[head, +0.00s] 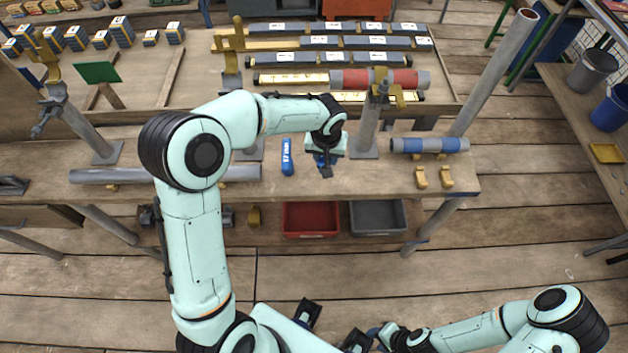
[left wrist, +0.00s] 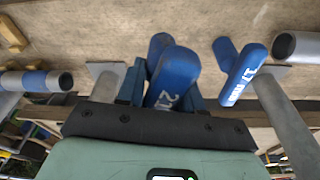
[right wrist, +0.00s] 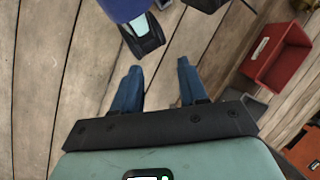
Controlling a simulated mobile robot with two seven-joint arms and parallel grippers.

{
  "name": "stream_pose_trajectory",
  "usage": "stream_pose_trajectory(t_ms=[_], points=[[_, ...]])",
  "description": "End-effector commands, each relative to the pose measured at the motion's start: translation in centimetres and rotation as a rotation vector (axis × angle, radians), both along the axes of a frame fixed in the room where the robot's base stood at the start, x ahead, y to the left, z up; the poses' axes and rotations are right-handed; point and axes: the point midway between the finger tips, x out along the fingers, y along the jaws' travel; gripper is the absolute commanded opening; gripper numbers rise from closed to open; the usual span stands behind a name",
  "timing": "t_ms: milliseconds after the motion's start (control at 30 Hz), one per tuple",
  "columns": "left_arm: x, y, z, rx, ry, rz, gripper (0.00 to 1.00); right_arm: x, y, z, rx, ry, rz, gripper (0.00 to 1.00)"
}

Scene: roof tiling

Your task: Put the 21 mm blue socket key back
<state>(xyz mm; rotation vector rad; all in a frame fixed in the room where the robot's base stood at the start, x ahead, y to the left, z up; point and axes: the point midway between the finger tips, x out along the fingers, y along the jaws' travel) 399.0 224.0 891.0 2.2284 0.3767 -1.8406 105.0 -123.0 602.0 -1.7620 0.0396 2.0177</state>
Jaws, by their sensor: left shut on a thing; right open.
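The blue socket key marked 21 (left wrist: 168,88) is between the fingers of my left gripper (left wrist: 160,95), which is shut on it. In the head view my left gripper (head: 326,166) is over the wooden bench, and only a little blue of the key shows by it. A second blue key, marked 17 mm (head: 287,157), lies on the bench just left of that gripper. It also shows in the left wrist view (left wrist: 243,76), right of the held key and apart from it. My right gripper (right wrist: 157,88) is open and empty, above the plank floor.
A pipe with blue bands (head: 430,145) and yellow clamps (head: 420,178) are on the bench at right. A grey pipe (head: 165,174) lies at left. Upright posts (head: 369,125) rise behind the gripper. A red bin (head: 312,218) and a grey bin (head: 378,215) sit below the bench top.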

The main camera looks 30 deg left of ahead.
Motion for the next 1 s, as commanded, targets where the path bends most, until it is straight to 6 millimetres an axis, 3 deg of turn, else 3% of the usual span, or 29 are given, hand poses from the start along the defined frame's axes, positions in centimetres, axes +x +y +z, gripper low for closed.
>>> stream_pose_trajectory(t_ms=[33,133,300,433,867,1000], points=[[0.4,0.6,-0.5,-0.001,-0.014,0.057,0.0,-0.9,0.0,-2.5,-0.001,0.008,0.0,0.43],[1.0,1.8,0.9,0.001,-0.024,0.163,0.0,-1.5,0.0,-4.7,-0.001,0.012,-0.001,0.43],[1.4,2.9,3.1,0.003,-0.032,0.285,0.0,-1.9,0.0,-7.0,-0.002,0.016,-0.002,0.43],[1.4,3.3,3.8,0.006,-0.032,0.329,0.0,-2.0,0.0,-7.7,-0.002,0.016,-0.002,0.43],[1.4,3.4,-1.5,0.007,-0.031,0.339,0.0,-1.7,0.0,-8.4,-0.004,0.002,-0.005,0.43],[1.3,3.5,-3.9,0.008,-0.028,0.339,0.0,-1.5,0.0,-8.7,-0.004,-0.003,-0.006,0.43]])
